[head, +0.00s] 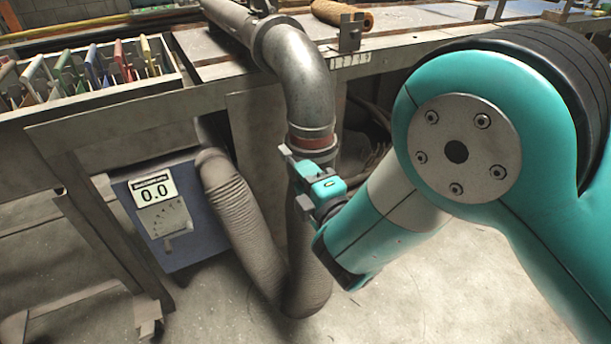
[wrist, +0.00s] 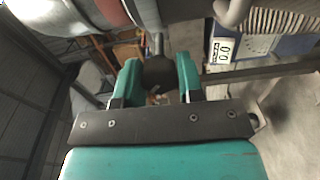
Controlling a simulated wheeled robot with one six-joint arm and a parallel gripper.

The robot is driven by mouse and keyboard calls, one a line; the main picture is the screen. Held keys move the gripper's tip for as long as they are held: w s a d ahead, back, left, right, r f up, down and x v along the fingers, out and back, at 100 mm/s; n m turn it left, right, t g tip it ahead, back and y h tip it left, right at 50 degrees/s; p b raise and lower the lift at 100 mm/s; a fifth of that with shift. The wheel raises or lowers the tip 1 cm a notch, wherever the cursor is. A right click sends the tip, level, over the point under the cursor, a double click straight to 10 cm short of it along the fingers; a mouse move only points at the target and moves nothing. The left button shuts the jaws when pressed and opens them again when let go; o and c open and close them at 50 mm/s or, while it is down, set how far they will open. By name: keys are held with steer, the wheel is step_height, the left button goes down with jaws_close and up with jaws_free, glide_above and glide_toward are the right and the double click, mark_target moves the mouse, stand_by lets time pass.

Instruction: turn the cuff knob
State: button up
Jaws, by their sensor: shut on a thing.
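The dark cuff knob (wrist: 160,76) sits on a short metal stem between my gripper's two teal fingers in the wrist view. My gripper (wrist: 158,70) is shut on the knob, with one finger on each side. In the head view my gripper (head: 318,184) is at the pipe joint, just below the red band (head: 312,141) of the cuff, and the knob is hidden behind it. The grey metal pipe (head: 299,80) bends down into the cuff, and a flexible hose (head: 242,215) loops below it.
A blue box (head: 185,238) with a display (head: 153,191) reading 0.0 stands under the bench at left. A workbench (head: 215,72) runs along the back, with a tray of coloured dividers (head: 88,75) on it. The floor (head: 440,285) at lower right looks clear.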

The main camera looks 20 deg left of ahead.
stand_by(0.3)
steer(key=o, duration=0.9)
steer(key=shift+s, duration=0.15)
